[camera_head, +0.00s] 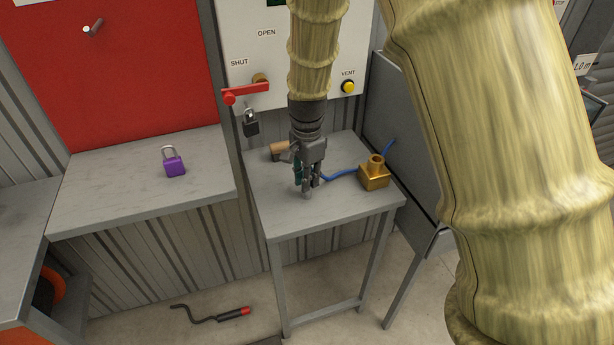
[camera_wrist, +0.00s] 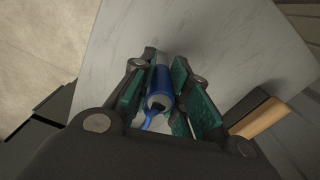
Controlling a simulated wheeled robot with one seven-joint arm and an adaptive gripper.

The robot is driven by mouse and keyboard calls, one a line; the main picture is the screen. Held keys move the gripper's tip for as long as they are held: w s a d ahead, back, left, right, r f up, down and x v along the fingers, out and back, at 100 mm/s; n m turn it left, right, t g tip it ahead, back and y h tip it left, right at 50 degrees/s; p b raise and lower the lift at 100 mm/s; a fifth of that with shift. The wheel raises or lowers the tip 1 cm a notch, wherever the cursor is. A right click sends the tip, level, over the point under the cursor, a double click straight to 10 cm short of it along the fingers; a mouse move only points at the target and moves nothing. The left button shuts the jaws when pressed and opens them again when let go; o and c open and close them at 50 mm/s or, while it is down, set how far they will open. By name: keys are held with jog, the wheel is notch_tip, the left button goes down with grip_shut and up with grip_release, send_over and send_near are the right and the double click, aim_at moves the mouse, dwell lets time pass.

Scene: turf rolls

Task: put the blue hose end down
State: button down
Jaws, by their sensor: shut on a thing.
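My gripper (camera_head: 308,188) points down over the small grey table (camera_head: 345,212). In the wrist view its green-padded fingers (camera_wrist: 163,72) are shut on the blue hose end (camera_wrist: 160,88), a blue cylinder with a pale tip. In the head view the fingers mostly hide the hose end; its tip shows low, close to the tabletop, and I cannot tell whether it touches. The blue hose (camera_head: 342,175) runs right from my gripper towards a brass block (camera_head: 374,178), and blue hose also shows behind the block.
A wooden-handled tool (camera_head: 279,149) lies behind my gripper on the table. A black padlock (camera_head: 251,124) hangs below the red lever (camera_head: 246,93). A purple padlock (camera_head: 174,163) stands on the left bench (camera_head: 120,195). The table's front is clear.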

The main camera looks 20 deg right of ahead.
jog(key=shift+f, duration=0.1)
jog(key=c, duration=1.4)
grip_release()
notch_tip(320, 180, up, 12)
jog(key=shift+r+b, duration=0.2)
jog(key=shift+b, duration=0.15)
